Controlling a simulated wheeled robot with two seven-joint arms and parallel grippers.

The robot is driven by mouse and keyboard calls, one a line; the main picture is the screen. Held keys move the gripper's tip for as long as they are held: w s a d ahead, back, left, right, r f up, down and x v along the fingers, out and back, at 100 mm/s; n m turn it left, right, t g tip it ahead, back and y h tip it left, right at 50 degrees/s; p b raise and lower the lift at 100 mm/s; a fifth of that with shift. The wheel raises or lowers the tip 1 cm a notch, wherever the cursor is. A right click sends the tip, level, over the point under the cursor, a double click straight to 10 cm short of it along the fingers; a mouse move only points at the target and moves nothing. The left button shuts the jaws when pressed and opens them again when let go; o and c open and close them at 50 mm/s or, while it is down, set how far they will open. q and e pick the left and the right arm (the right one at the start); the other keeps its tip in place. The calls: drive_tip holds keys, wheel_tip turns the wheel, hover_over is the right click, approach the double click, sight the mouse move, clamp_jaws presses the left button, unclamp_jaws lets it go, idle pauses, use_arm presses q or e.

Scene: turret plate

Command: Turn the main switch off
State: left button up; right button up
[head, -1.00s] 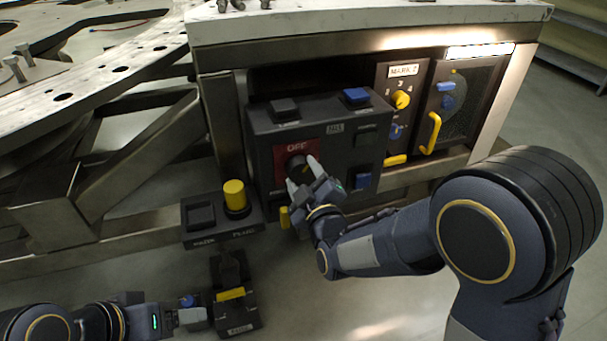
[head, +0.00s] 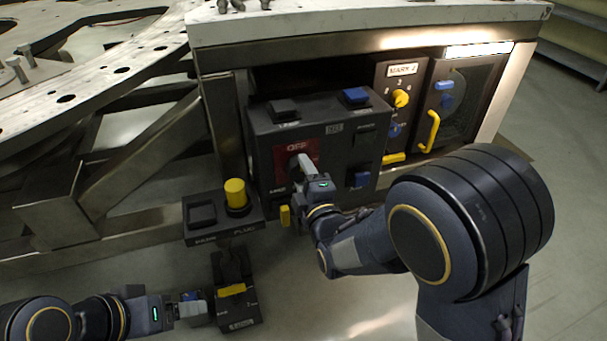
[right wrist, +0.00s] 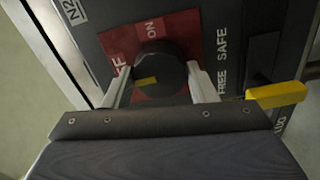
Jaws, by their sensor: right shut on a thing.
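The main switch is a black round knob (right wrist: 165,62) on a red plate (head: 284,153) with OFF and ON lettering, on the front of a dark control box (head: 345,145). In the right wrist view its yellow mark (right wrist: 146,81) lies on the left side of the knob, towards the partly covered OFF lettering; ON is above. My right gripper (right wrist: 160,76) is shut on the knob, one pale finger on each side. In the head view my right gripper (head: 303,168) hides most of the knob. My left gripper (head: 192,307) is low at the left, its fingers unclear.
A small dark box with a yellow plug (head: 235,195) stands left of the control box. A black unit with a yellow bar (head: 232,290) is close to my left gripper. Panels with yellow handles (head: 429,132) are to the right. A metal frame (head: 340,45) surrounds the box.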

idle(0.4)
drive_tip(key=o, duration=1)
drive_tip(key=shift+s, duration=0.15)
drive_tip(key=p+v, duration=0.1)
drive_tip(key=v, duration=0.6)
drive_tip(key=shift+s+d, duration=0.15)
drive_tip(key=shift+s, duration=0.1)
